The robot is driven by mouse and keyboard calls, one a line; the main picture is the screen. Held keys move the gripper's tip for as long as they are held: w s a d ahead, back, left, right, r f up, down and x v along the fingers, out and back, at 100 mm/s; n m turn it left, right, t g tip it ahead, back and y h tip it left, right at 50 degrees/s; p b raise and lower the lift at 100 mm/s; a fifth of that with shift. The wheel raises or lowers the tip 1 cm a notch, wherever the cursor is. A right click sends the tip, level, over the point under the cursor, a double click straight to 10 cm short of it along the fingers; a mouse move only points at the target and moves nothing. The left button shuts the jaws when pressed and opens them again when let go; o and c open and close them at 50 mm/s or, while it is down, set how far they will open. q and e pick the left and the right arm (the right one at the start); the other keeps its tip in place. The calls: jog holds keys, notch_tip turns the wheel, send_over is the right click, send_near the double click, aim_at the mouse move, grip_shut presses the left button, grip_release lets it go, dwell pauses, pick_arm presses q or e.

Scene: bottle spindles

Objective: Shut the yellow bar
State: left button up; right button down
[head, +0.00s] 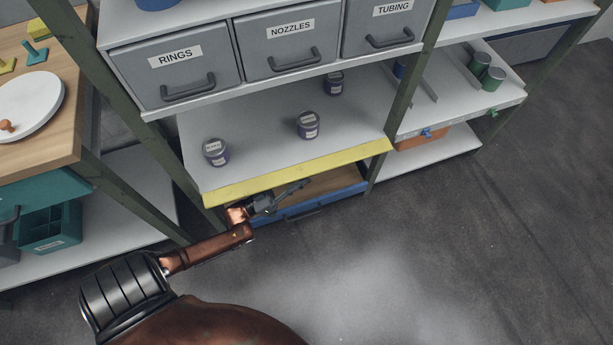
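The yellow bar (300,172) runs along the front edge of the middle shelf, spanning from the left green post to the right one. My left gripper (303,185) is just below and in front of the bar, near its middle. Its slim dark fingers point right, close to the bar's lower edge. I cannot tell whether they touch it, or whether they are open or shut. My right gripper is not in view.
Three purple jars (308,125) stand on the shelf behind the bar. Grey drawers (185,70) are above. A blue-edged drawer (320,207) is below. A wooden bench (75,130) stands left. Open grey floor (500,230) lies front right.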

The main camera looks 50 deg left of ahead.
pick_arm(q)
jog(key=shift+w+d+r, duration=0.15)
jog(key=shift+w, duration=0.2)
jog(key=shift+c, duration=0.3)
grip_shut()
